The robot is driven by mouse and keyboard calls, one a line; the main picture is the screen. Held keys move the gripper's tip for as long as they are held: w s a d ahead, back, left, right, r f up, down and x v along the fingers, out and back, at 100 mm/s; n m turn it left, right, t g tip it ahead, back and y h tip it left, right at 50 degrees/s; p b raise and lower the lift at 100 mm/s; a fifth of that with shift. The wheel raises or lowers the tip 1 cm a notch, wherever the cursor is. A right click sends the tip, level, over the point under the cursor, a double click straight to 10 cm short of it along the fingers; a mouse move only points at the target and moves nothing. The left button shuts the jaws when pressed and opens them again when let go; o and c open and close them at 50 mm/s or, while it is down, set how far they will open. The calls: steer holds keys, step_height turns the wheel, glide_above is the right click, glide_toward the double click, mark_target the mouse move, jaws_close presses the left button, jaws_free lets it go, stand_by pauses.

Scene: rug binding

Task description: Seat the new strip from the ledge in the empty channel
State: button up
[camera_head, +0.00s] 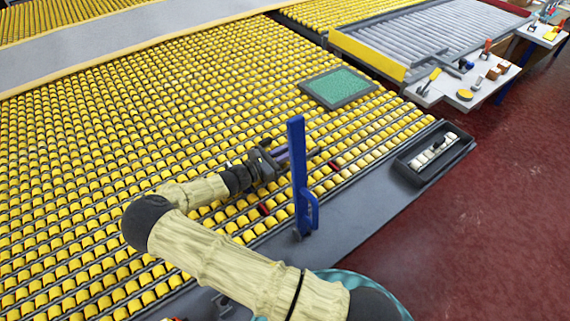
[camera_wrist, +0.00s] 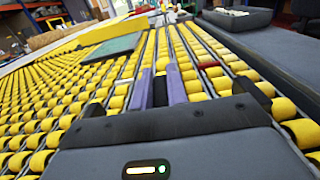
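My gripper (camera_head: 284,155) is low over the yellow roller bed, left of a blue post. Its two purple fingers (camera_wrist: 159,92) stand apart in the wrist view. A dark patch fills the gap between them, and I cannot tell whether it is something held. Small dark red pieces sit among the rollers, one right of the post (camera_head: 333,165) and one left of it (camera_head: 263,209). The grey ledge (camera_head: 375,190) runs along the bed's near edge. A black tray (camera_head: 408,172) on it holds a pale, strip-like item (camera_head: 432,153). I cannot make out the empty channel for certain.
The upright blue post (camera_head: 300,180) stands at the bed's edge, close to my arm. A green framed panel (camera_head: 338,86) lies on the rollers further back. A white side table (camera_head: 440,90) with tools stands at the upper right. The red floor (camera_head: 500,200) is clear.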

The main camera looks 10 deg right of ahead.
jaws_close()
steer(key=shift+r, duration=0.15)
step_height(320, 180, up, 28)
steer(key=shift+p, duration=0.35)
stand_by(0.4)
steer(key=y+p, duration=0.1)
steer(key=p, duration=0.6)
glide_above(284, 152)
steer(key=shift+g, duration=0.3)
step_height(284, 152, down, 20)
steer(key=shift+r, duration=0.15)
steer(key=shift+r+p, duration=0.1)
steer(key=shift+p, duration=0.3)
